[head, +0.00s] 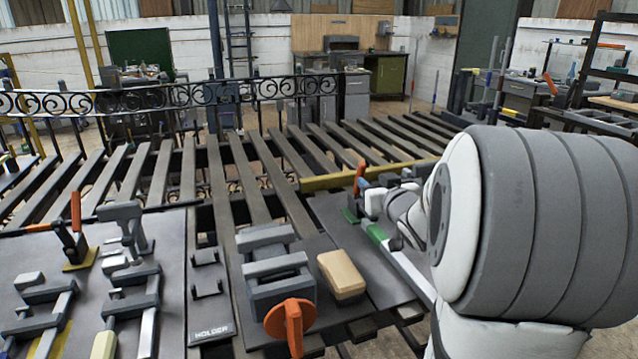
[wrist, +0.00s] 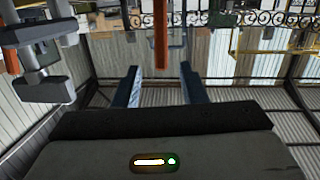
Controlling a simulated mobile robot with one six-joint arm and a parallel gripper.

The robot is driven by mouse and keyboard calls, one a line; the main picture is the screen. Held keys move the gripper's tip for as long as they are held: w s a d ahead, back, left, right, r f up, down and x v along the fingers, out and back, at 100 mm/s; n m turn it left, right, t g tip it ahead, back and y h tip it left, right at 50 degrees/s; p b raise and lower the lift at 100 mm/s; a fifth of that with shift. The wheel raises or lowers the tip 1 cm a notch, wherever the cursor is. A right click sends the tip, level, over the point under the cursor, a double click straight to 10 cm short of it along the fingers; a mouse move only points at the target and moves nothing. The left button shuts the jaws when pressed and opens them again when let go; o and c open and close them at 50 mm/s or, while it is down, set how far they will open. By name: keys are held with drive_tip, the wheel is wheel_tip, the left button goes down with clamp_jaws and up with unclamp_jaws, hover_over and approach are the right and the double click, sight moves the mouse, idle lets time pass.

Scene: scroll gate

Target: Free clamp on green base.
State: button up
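The clamp on the green base (head: 349,215) stands on the right part of the dark work plate in the head view, with its orange handle (head: 361,174) upright. My arm and wrist hide much of its body. In the wrist view an orange upright bar (wrist: 161,35), which looks like that handle, is between and beyond the fingers. My gripper (wrist: 161,76) is open, its two fingers apart on either side of the bar's line. I see no contact with the bar. The base is not clear in the wrist view.
Another orange-handled clamp (head: 72,232) stands on a yellow base at the left. Bar clamps (head: 130,305), a grey block fixture with an orange knob (head: 289,318) and a tan block (head: 341,274) occupy the plates. Dark slats and a scroll gate (head: 190,97) lie behind.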

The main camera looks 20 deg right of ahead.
sight(363, 173)
drive_tip(key=shift+w+d+f+n+t+y+b, duration=0.3)
drive_tip(key=shift+d+f+t+y+b, duration=0.15)
drive_tip(key=shift+y, duration=0.35)
drive_tip(key=shift+w, duration=0.15)
drive_tip(key=w, duration=0.7)
drive_tip(key=shift+w+a+r, duration=0.1)
drive_tip(key=shift+w+a, duration=0.1)
drive_tip(key=shift+a, duration=0.05)
drive_tip(key=shift+c, duration=0.4)
clamp_jaws()
